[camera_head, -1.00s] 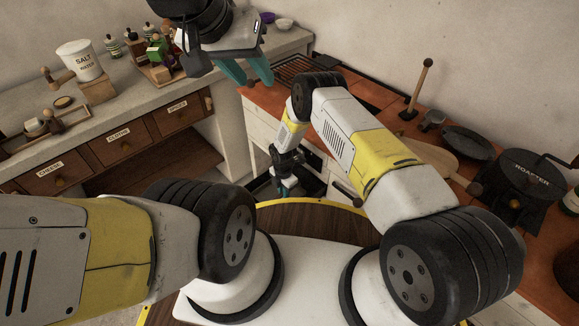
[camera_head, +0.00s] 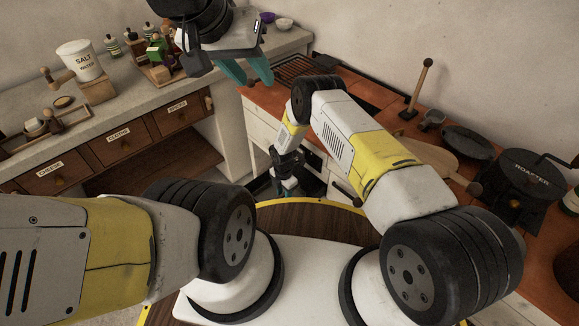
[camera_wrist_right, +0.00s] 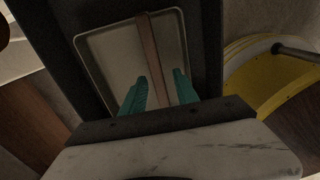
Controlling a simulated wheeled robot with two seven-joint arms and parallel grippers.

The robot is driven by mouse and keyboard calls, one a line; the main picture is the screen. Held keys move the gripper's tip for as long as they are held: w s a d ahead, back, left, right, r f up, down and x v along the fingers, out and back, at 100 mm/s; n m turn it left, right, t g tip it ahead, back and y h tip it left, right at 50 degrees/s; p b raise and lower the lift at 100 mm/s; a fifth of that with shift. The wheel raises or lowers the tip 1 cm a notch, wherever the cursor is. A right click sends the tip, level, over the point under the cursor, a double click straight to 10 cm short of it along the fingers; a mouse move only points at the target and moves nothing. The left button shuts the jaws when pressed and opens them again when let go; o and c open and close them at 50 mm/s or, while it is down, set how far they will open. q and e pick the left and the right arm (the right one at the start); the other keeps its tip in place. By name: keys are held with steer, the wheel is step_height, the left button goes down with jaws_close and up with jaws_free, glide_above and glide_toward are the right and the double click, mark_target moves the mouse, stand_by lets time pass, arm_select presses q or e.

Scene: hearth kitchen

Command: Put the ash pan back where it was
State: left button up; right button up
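The ash pan (camera_wrist_right: 110,60) shows in the right wrist view as a pale, shallow, rounded tray with a brown bar handle (camera_wrist_right: 156,50) running along its middle. It lies inside a dark surround. My right gripper (camera_wrist_right: 160,78) has its teal fingers on either side of the handle, with a narrow gap visible, so it looks open. In the head view my right gripper (camera_head: 288,187) reaches down to a dark opening in the front of the white stove, and the pan is hard to make out there. My left gripper (camera_head: 247,72) is open and empty, high above the counter's end.
The red-tiled stove top (camera_head: 375,122) carries a black roaster (camera_head: 530,178), a pan (camera_head: 467,141) and a wooden paddle (camera_head: 432,155). The drawer counter (camera_head: 110,125) stands left, with a salt crock (camera_head: 82,62) on it. My round base lies in front of the stove.

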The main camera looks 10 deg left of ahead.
steer(key=w+d+r+m, duration=0.2)
steer(key=r, duration=0.9)
steer(key=w+d+r+m+t, duration=0.1)
steer(key=w+d+r+m, duration=0.1)
steer(key=r, duration=0.9)
steer(key=w+d+r+m, duration=0.1)
steer(key=d+r+m, duration=0.2)
steer(key=r, duration=0.8)
steer(key=s+d+r+m+t+y, duration=0.1)
steer(key=d+r+m, duration=0.2)
steer(key=r, duration=0.4)
steer(key=s+d+r+m+t, duration=0.15)
steer(key=d+r, duration=0.25)
steer(key=r, duration=0.4)
steer(key=s+d+r+m+t+y, duration=0.1)
steer(key=s+d+r+m, duration=0.5)
steer(key=s+r, duration=0.2)
steer(key=s+d+r+m+t, duration=0.1)
steer(key=s+d+r+m, duration=0.45)
steer(key=s+r, duration=0.3)
steer(key=s+d+r+m, duration=0.1)
steer(key=s+m, duration=0.3)
steer(key=s, duration=0.4)
steer(key=shift+s+d+r+m+t, duration=0.15)
steer(key=shift+s+d+m+t, duration=0.2)
steer(key=shift+d, duration=0.35)
